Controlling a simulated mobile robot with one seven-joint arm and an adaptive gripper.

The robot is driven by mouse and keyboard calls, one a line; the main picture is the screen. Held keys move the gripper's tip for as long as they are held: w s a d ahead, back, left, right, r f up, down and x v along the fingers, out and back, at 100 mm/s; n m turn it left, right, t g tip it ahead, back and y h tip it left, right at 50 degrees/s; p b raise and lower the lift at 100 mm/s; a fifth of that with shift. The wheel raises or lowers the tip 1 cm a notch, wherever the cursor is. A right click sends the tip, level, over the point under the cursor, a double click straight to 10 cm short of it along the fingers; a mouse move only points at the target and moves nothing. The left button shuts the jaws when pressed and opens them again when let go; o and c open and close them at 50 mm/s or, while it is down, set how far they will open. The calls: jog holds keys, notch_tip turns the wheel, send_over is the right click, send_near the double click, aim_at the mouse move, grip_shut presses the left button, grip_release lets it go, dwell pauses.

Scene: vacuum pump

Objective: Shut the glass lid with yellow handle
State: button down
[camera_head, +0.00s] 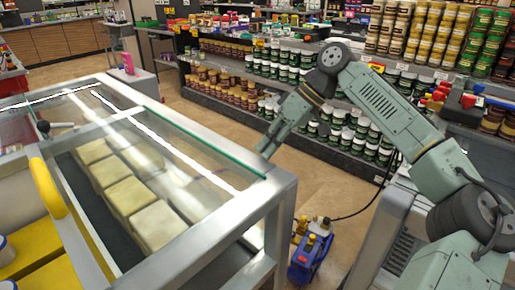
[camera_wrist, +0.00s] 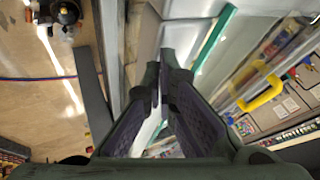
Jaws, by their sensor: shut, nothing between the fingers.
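The glass lid (camera_head: 78,115) lies on the chest freezer (camera_head: 235,215) at the left of the head view. Its green-tinted edge also shows in the wrist view (camera_wrist: 213,38). The yellow handle (camera_head: 46,188) is at the freezer's left side, and it appears at the right of the wrist view (camera_wrist: 262,95). Pale square packs (camera_head: 125,195) lie inside the freezer. My gripper (camera_head: 266,150) is at the freezer's far right corner, across the freezer from the handle. In the wrist view the gripper (camera_wrist: 164,75) is shut and empty. Whether it touches the frame cannot be told.
A blue and yellow vacuum pump (camera_head: 308,255) with a black hose stands on the floor right of the freezer. Shelves of jars (camera_head: 290,75) stand behind. Brown floor (camera_head: 215,120) is clear between freezer and shelves.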

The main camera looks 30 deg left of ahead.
aim_at(119, 243)
jog(key=shift+s+a+r+p, duration=0.1)
jog(key=shift+s+a+p, duration=0.15)
jog(key=shift+s, duration=0.7)
jog(key=shift+s+a+p, duration=0.2)
jog(key=shift+s+a, duration=0.05)
jog(key=shift+s, duration=0.65)
jog(key=s+a, duration=0.3)
jog(key=s, duration=0.7)
jog(key=s+a, duration=0.2)
jog(key=s, duration=0.7)
jog(key=s+a, duration=0.3)
jog(key=s, duration=0.7)
jog(key=shift+s+a, duration=0.3)
jog(key=shift+w, duration=0.15)
